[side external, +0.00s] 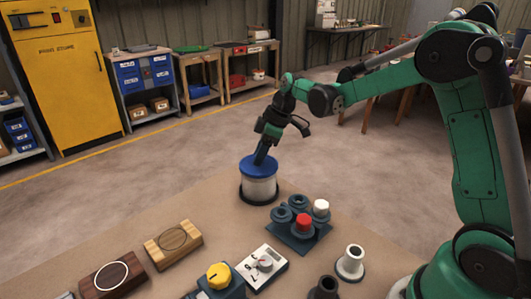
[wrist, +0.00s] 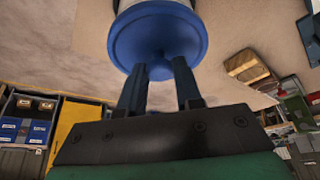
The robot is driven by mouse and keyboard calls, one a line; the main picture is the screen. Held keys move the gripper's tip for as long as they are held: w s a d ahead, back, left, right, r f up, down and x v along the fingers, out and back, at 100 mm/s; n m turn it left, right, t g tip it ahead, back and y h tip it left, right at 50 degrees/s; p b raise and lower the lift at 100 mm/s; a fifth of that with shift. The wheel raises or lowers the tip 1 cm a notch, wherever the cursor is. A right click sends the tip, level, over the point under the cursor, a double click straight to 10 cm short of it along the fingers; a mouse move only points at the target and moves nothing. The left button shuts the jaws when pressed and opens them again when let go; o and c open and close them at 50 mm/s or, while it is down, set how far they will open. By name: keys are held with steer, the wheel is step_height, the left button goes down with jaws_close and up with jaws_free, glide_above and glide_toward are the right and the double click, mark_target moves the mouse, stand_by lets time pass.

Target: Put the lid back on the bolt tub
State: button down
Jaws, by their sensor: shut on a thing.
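The bolt tub (side external: 260,189) is a pale cylinder standing on a dark round base near the far edge of the bench. The blue lid (side external: 256,168) covers its top, with no clear gap visible between them in the side view. My gripper (side external: 261,158) comes down from above and is shut on the lid's small central knob. In the wrist view, the blue lid (wrist: 152,38) is close beyond the fingers of my gripper (wrist: 159,72), and a strip of the pale tub shows behind it. The inside of the tub is hidden.
In front and to the right is a dark tray (side external: 297,232) with red, white and dark round pieces. A white dial box (side external: 262,266), a yellow knob unit (side external: 219,276), wooden blocks (side external: 174,243) and a white ring-shaped piece (side external: 350,264) stand nearer.

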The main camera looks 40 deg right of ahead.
stand_by(0.4)
steer(key=shift+c, duration=0.2)
jaws_free()
steer(key=shift+r, duration=0.1)
steer(key=shift+r, duration=3.4)
jaws_close()
